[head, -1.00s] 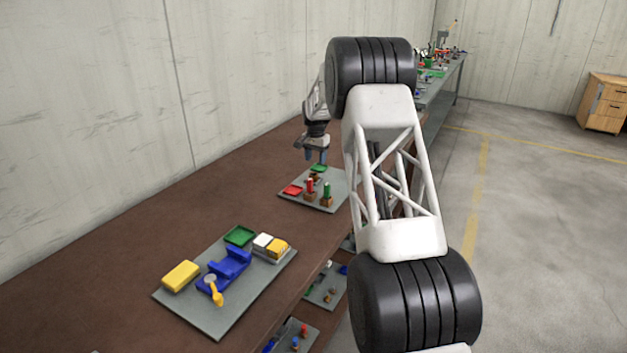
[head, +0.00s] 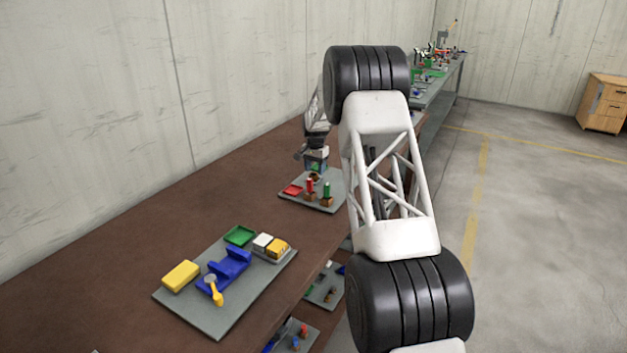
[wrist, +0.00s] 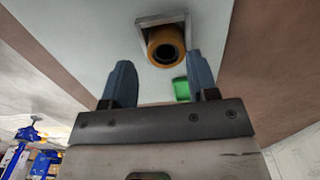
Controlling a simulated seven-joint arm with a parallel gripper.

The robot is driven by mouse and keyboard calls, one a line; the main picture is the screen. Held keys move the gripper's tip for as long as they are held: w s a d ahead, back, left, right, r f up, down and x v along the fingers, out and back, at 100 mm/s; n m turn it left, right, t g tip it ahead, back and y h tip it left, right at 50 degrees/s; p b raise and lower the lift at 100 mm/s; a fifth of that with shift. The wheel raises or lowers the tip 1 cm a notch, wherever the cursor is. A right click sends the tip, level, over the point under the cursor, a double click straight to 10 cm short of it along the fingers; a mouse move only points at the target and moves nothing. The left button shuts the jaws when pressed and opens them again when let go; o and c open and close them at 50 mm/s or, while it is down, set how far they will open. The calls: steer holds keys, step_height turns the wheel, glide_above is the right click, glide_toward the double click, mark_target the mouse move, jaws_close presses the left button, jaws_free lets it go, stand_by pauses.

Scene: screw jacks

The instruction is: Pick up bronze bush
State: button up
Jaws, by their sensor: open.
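The bronze bush (wrist: 164,36) is an orange-brown ring with a dark bore, seen near the top middle of the wrist view. It sits at a square grey holder (wrist: 142,22) on the pale grey board. My gripper (wrist: 159,61) is open and empty, its two blue fingers pointing towards the bush, one on each side of it in the picture. I cannot tell how far above it they are. In the head view my gripper (head: 316,166) is low over the far end of the small grey board (head: 290,200); the bush is not clear there.
On the small board are a red tray (head: 292,190), a red-topped piece (head: 310,188) and a green-topped piece (head: 327,192). A green item (wrist: 181,89) shows between my fingers. A nearer board (head: 205,320) holds a blue cradle (head: 222,272) and a yellow block (head: 181,276).

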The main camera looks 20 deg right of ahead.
steer(key=shift+f, duration=1.45)
steer(key=shift+c, duration=0.3)
steer(key=c, duration=0.8)
step_height(320, 180, up, 10)
